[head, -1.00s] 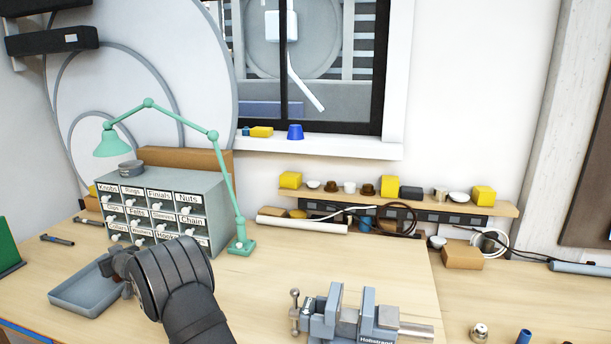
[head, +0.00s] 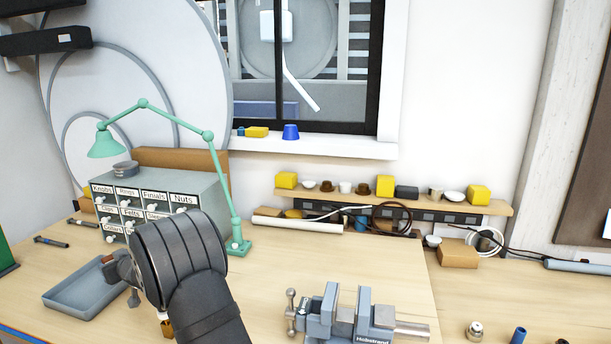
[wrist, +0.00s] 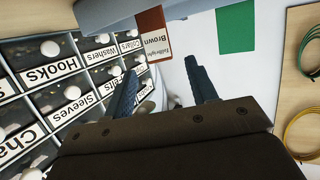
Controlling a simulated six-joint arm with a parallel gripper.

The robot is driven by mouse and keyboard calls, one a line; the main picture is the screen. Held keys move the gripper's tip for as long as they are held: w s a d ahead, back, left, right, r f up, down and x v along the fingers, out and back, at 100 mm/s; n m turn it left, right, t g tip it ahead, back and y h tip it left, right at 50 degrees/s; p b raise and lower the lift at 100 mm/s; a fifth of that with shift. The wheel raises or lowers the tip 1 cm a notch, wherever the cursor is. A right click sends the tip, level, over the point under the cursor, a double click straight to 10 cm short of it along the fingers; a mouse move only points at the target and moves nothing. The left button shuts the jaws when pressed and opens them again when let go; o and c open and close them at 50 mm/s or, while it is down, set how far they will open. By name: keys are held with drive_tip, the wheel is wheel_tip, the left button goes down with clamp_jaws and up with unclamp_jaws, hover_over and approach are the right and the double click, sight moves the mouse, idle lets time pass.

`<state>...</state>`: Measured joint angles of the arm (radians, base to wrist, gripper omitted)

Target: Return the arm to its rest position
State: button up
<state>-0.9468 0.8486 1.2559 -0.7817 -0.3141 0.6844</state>
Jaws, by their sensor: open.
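My gripper (head: 120,277) is in the lower left of the head view, beside the drawer cabinet and partly in front of the grey tray. Its fingers are hard to make out there, as my dark wrist hides part of them. In the wrist view my gripper (wrist: 160,70) shows two dark fingers standing apart, with nothing held between them. The labelled drawer cabinet (head: 190,186) is behind my wrist, which covers several lower drawers. Its drawers (wrist: 62,66) also fill the left of the wrist view. The tray (head: 62,299) looks empty where it shows.
A green desk lamp (head: 237,247) stands right of the cabinet. A grey vise (head: 335,315) is at the front middle, right of my arm. A small brass-coloured piece (head: 167,328) shows below my wrist. Loose parts lie at the front right. The bench middle is clear.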

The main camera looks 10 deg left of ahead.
sight(107, 259)
drive_tip(key=x, duration=0.8)
drive_tip(key=shift+f, duration=0.15)
drive_tip(key=w+d+r, duration=0.3)
drive_tip(key=d+r, duration=0.2)
drive_tip(key=r, duration=0.3)
drive_tip(key=w+d+r, duration=0.2)
drive_tip(key=d+r, duration=0.3)
drive_tip(key=r, duration=0.3)
drive_tip(key=w+d+m+t, duration=0.1)
drive_tip(key=w+d, duration=0.2)
drive_tip(key=d, duration=0.4)
drive_tip(key=w+d+m+t+h, duration=0.1)
drive_tip(key=w+d, duration=0.2)
drive_tip(key=d, duration=0.4)
drive_tip(key=shift+d+r, duration=0.15)
drive_tip(key=shift+r, duration=0.15)
